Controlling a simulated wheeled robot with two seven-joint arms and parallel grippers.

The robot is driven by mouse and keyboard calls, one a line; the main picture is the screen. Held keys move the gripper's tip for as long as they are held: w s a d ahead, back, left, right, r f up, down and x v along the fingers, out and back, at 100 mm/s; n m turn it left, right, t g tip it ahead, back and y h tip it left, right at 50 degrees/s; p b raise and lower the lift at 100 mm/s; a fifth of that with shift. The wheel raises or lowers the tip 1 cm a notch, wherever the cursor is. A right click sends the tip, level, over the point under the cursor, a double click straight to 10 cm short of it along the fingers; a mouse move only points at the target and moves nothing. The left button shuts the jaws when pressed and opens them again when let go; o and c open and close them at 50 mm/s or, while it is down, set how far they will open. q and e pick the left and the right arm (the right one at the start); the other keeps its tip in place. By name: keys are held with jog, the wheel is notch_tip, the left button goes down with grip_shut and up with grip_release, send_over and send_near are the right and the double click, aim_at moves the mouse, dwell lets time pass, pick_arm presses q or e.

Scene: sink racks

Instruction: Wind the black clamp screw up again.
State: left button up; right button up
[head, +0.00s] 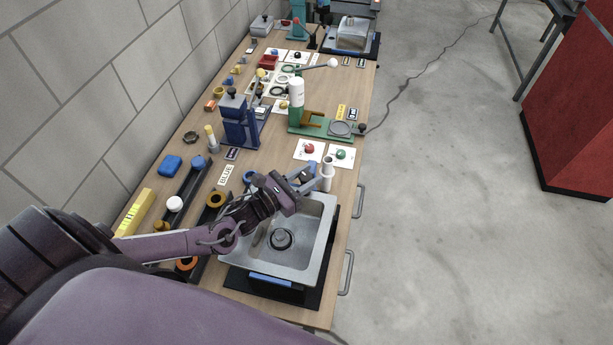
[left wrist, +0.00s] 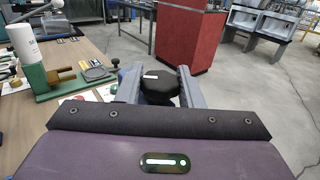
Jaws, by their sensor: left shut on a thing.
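The black clamp screw's faceted head (left wrist: 160,88) shows in the left wrist view between the two grey-blue fingers of my left gripper (left wrist: 158,82). The fingers press on it from both sides. In the head view my left gripper (head: 304,180) reaches over the far rim of the steel sink (head: 262,268), close beside a white upright post (head: 327,175). There the gripper hides most of the screw, and its thread and height cannot be made out. My right gripper is not in view.
Beyond the sink are two cards with a red and a green knob (head: 341,154), a green press with a white cylinder (head: 297,93), and a blue stand (head: 238,120). Dark trays with round parts lie left of the sink. Open floor lies right of the bench.

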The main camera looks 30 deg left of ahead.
pick_arm(q)
jog(key=n+y, duration=0.3)
jog(key=y, duration=0.2)
jog(key=n+t+y, duration=0.1)
jog(key=n+y, duration=0.2)
jog(key=y, duration=0.2)
jog(key=shift+d+n, duration=0.1)
jog(key=shift+n, duration=0.2)
jog(key=n+g+y, duration=0.1)
jog(key=n+y, duration=0.1)
jog(key=y, duration=0.1)
jog(key=n+g+y, duration=0.1)
jog(key=n+y, duration=0.2)
jog(key=y, duration=0.1)
jog(key=shift+s+f+n+g+y, duration=0.1)
jog(key=shift+n+g+y, duration=1.1)
jog(key=shift+y, duration=0.4)
jog(key=shift+g, duration=0.3)
jog(key=o, duration=1)
jog(key=shift+c, duration=0.2)
jog(key=b+v, duration=0.1)
jog(key=v, duration=0.6)
jog(key=shift+s+d+b, duration=0.2)
jog(key=shift+d+b, duration=0.05)
jog(key=shift+b, duration=0.1)
